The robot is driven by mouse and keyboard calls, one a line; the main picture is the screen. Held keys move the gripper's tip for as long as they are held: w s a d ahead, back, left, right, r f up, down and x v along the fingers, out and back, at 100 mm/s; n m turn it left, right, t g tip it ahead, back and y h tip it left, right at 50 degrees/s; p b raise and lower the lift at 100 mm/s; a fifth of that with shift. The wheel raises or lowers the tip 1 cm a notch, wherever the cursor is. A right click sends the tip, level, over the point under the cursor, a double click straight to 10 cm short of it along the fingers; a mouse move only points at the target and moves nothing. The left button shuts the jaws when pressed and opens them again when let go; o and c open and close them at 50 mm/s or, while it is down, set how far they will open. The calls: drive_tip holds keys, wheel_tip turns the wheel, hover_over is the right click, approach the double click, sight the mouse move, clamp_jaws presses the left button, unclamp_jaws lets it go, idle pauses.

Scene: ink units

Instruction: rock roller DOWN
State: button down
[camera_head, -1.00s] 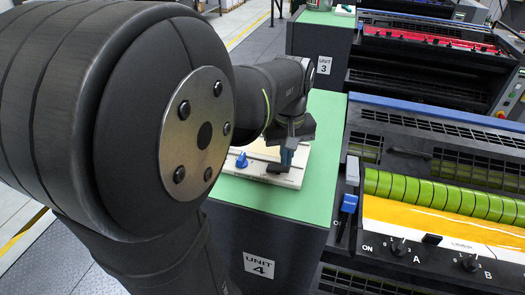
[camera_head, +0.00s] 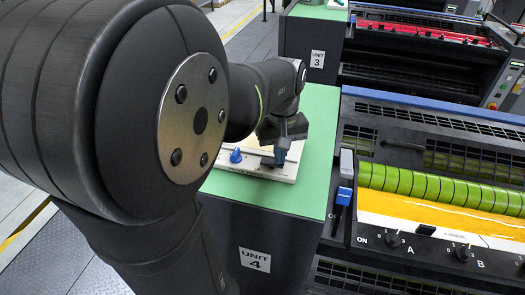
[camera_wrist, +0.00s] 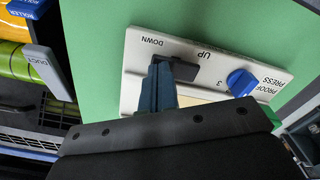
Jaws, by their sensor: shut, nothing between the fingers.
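A white control panel (camera_wrist: 133,66) lies on the green top of the Unit 4 cabinet. In the wrist view it carries a black rocker (camera_wrist: 184,69) with the words UP and DOWN beside it. A blue pointer knob (camera_wrist: 242,82) stands to its right, near the words PROOF and PRESS and a 3. My gripper (camera_wrist: 160,72) is shut and empty, its tips at the rocker's left end, nearest the word DOWN. I cannot tell whether they touch. In the head view the panel (camera_head: 225,186), the knob (camera_head: 236,156) and my gripper (camera_head: 281,156) also show; my gripper partly hides the rocker.
Right of the green top (camera_head: 318,130) stands the press with a green roller (camera_head: 430,187) and a yellow sheet (camera_head: 470,220). A blue-tipped lever (camera_head: 343,196) and a grey lever marked DUCT (camera_wrist: 50,72) stand beside the cabinet. The green top around the panel is bare.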

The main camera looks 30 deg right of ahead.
drive_tip(key=shift+r, duration=3.45)
drive_tip(key=shift+f, duration=0.1)
wheel_tip(320, 180, down, 7)
drive_tip(key=shift+r, duration=0.1)
drive_tip(key=shift+r, duration=0.1)
